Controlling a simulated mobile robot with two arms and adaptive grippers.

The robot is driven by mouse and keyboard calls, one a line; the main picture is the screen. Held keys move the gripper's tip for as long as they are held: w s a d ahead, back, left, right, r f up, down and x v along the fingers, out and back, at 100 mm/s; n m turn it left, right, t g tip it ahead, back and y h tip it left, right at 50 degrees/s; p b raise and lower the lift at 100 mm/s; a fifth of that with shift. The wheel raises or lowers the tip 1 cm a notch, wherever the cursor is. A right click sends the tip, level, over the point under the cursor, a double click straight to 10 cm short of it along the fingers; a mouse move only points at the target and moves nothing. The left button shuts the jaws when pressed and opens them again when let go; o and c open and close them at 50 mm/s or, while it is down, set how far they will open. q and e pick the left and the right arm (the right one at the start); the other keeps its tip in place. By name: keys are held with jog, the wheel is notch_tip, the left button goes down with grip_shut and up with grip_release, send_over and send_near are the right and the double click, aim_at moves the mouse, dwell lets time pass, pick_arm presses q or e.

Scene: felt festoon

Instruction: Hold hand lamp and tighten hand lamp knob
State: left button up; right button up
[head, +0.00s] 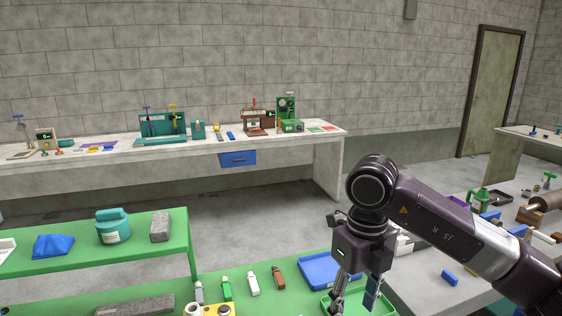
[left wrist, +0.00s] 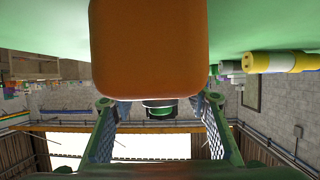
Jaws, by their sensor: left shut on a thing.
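In the left wrist view a large orange rounded body (left wrist: 150,50), which looks like the hand lamp, fills the upper middle. My left gripper (left wrist: 160,104) has a finger on each side of its lower edge and is shut on it. A dark green round part (left wrist: 159,112) shows between the fingers; I cannot tell whether it belongs to the lamp. No knob can be made out. My left gripper is out of the head view. My right gripper (head: 356,298) points down over the green table, with its fingers apart and nothing seen between them.
Several small bottles (head: 253,284) stand on the green table near a blue tray (head: 330,272). A raised green shelf (head: 130,240) at left holds a teal canister (head: 113,226), a blue cloth (head: 53,246) and a grey block (head: 160,226). A workbench (head: 100,155) stands along the back wall.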

pick_arm(q)
jog(key=o, duration=1.4)
jog(key=shift+o, duration=0.2)
